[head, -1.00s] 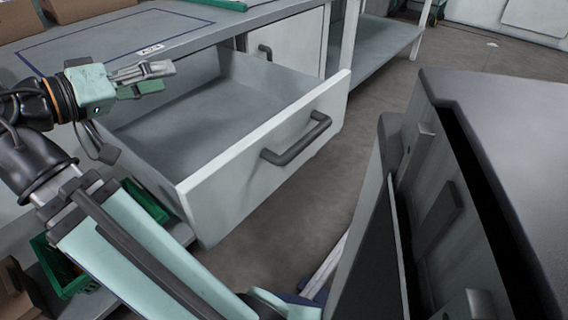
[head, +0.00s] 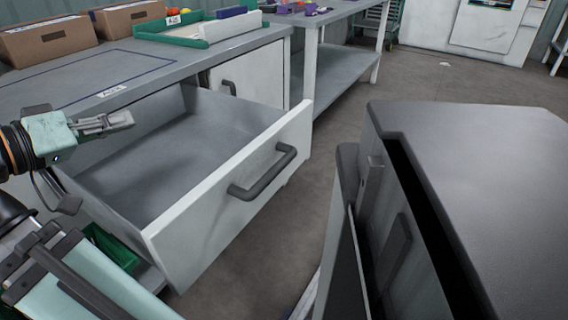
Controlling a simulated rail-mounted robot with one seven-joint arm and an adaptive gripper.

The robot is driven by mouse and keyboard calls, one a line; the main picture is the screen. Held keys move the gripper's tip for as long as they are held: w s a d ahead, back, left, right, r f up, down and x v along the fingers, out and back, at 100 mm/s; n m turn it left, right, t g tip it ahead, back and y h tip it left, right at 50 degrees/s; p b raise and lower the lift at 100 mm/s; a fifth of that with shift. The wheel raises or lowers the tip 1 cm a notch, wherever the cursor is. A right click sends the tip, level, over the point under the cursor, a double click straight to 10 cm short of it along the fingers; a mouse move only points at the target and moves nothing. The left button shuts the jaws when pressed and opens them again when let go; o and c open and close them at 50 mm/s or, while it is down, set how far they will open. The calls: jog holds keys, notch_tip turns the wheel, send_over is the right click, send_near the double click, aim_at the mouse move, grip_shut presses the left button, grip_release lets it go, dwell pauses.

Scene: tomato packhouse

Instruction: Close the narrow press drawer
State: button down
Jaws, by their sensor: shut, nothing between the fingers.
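One open drawer (head: 214,215) shows, a deep grey box with a pale front and a dark bar handle (head: 263,174). It is pulled far out from under the grey workbench (head: 190,52) and its inside looks empty. I cannot tell from its look alone whether it is the narrow press drawer. My gripper (head: 128,121) is at the left of the view, with its grey fingers shut and empty. It appears in front of the drawer's rear left part, well away from the handle. Its exact height over the drawer is unclear.
A closed cupboard door (head: 262,80) stands behind the drawer. Cardboard boxes (head: 45,42) and a green-edged tray (head: 160,36) sit on the bench. A green crate (head: 110,247) is low beside the drawer. Open floor (head: 335,150) lies right of the drawer front.

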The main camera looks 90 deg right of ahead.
jog(key=shift+s+d+r+m+p, duration=0.1)
jog(key=shift+r+m+p, duration=0.5)
jog(key=shift+r+m, duration=0.15)
jog(key=shift+s+d+r+m+p, duration=0.15)
jog(key=shift+r+m+p, duration=0.15)
jog(key=shift+r+p, duration=0.35)
jog(key=shift+s+r+m+p, duration=0.1)
jog(key=shift+r+m+p, duration=0.15)
jog(key=shift+r+p, duration=0.35)
jog(key=shift+s+d+r+g+p, duration=0.15)
jog(key=shift+r+g+p, duration=0.15)
jog(key=shift+r+p, duration=0.15)
jog(key=shift+s+r+m, duration=0.1)
jog(key=shift+s+m, duration=0.05)
jog(key=shift+m, duration=0.15)
